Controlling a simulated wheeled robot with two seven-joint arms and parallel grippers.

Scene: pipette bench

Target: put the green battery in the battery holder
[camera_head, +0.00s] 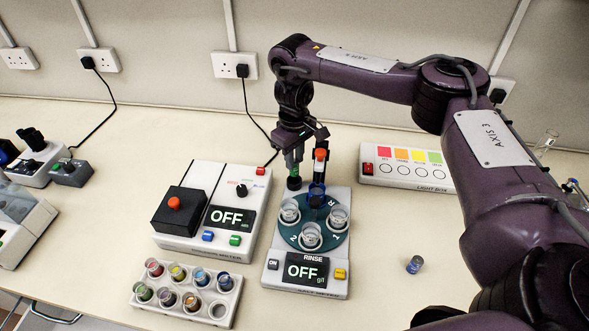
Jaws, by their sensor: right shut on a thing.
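My right gripper (295,152) comes down from the upper right and is over the gap between the two meters at the bench's middle. It is shut on a small upright piece with a green lower end (294,183). The piece is held above the bench; it is too small to tell surely that it is the green battery. I cannot pick out a battery holder. My left gripper is not in view.
An orange-topped stick (320,158) stands close beside the gripper. A vial rack (173,304), light box (391,183) and lying vial (414,265) are nearby.

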